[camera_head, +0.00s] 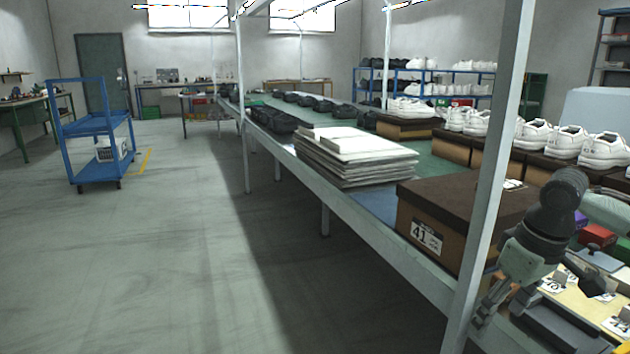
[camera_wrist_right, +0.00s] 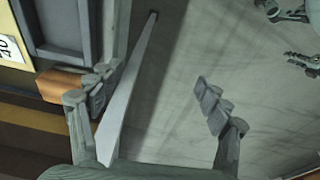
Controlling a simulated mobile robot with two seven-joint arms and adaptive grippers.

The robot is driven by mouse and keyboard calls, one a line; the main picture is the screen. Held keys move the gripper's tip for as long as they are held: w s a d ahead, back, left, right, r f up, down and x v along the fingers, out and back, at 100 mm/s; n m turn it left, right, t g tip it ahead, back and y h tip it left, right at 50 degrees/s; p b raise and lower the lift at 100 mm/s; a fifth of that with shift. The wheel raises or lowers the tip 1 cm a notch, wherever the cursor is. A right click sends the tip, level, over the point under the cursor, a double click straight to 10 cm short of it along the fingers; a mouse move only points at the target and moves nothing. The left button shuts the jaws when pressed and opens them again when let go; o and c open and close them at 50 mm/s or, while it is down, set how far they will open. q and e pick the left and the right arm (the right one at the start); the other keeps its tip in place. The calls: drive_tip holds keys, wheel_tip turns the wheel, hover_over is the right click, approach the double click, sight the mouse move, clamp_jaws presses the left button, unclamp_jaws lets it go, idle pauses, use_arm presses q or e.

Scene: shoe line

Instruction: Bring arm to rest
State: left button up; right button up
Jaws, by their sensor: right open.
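My right arm comes in at the right edge of the head view. Its gripper (camera_head: 488,302) hangs low beside the white upright post, at the near edge of the bench. In the right wrist view the gripper (camera_wrist_right: 150,95) has its two fingers wide apart, with nothing between them. Behind the gap are grey floor and a pale slanting post. My left gripper does not show in the head view. Grey-green jointed parts at the wrist view's upper right cannot be clearly identified.
A shoebox marked 41 (camera_head: 450,225) stands on the bench behind the post (camera_head: 490,180). A paper stack (camera_head: 352,160) lies farther back. White shoes (camera_head: 565,142) stand on boxes at right. A blue cart (camera_head: 92,135) stands at left; the floor between is clear.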

drive_tip(key=w+a+f+t+y, duration=0.1)
drive_tip(key=a+f, duration=0.4)
drive_tip(key=f, duration=0.6)
drive_tip(key=w+a+f+t+y, duration=0.1)
drive_tip(key=a+f, duration=0.5)
drive_tip(key=f, duration=0.5)
drive_tip(key=s+d+f+m+h, duration=0.1)
drive_tip(key=s+d+f, duration=0.2)
drive_tip(key=s+f, duration=0.7)
drive_tip(key=s+d+f+m+h, duration=0.2)
drive_tip(key=s+d+f, duration=0.2)
drive_tip(key=s+f, duration=0.7)
drive_tip(key=shift+s+g+h, duration=0.15)
drive_tip(key=shift+g+h, duration=0.15)
drive_tip(key=shift+g, duration=0.1)
drive_tip(key=shift+d, duration=0.1)
